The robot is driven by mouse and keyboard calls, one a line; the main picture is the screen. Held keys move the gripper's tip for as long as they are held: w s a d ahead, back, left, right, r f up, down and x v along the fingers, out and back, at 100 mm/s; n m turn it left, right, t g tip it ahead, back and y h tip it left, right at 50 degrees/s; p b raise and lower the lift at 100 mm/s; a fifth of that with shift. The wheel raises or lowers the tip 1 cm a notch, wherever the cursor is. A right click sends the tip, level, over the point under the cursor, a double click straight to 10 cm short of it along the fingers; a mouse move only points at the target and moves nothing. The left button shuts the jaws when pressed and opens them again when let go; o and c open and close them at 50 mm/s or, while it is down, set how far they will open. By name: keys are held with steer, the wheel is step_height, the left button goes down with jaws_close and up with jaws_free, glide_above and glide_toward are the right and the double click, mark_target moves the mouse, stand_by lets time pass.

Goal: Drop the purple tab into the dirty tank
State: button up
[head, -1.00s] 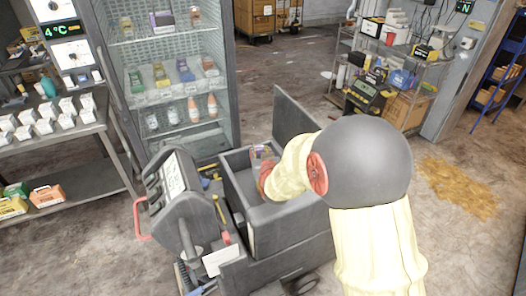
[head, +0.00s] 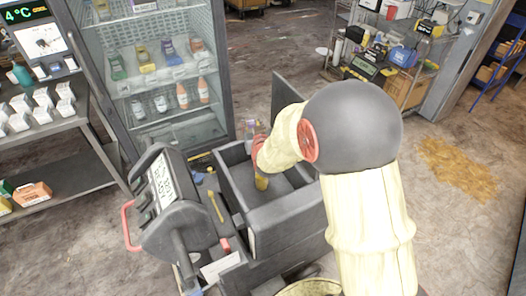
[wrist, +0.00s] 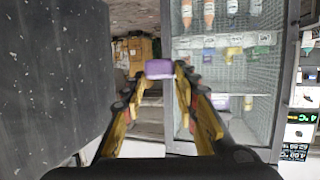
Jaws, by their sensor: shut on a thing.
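The purple tab (wrist: 159,69) is a small purple block between the tips of my gripper (wrist: 158,74) in the wrist view. My gripper is shut on it, with yellow-and-black fingers on both sides. In the head view my arm reaches over an open grey tank (head: 285,217) with a raised lid (head: 288,105). My gripper is partly hidden by my sleeve there, at the tank's opening. I cannot read a label that says whether this is the dirty tank. A large dark panel (wrist: 52,80) fills the left of the wrist view.
A grey console with a red handle (head: 127,226) stands left of the tank. A glass-front fridge (head: 170,75) with bottles is behind. A shelf (head: 65,115) with white boxes is at the left. A cluttered rack is back right, and a yellow-brown spill (head: 458,168) lies on the floor.

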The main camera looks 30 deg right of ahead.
steer(key=shift+w+f+b, duration=0.15)
steer(key=shift+f+b, duration=0.25)
steer(key=shift+f, duration=0.2)
step_height(320, 180, down, 14)
steer(key=b, duration=1.1)
steer(key=o, duration=1.1)
step_height(320, 180, up, 10)
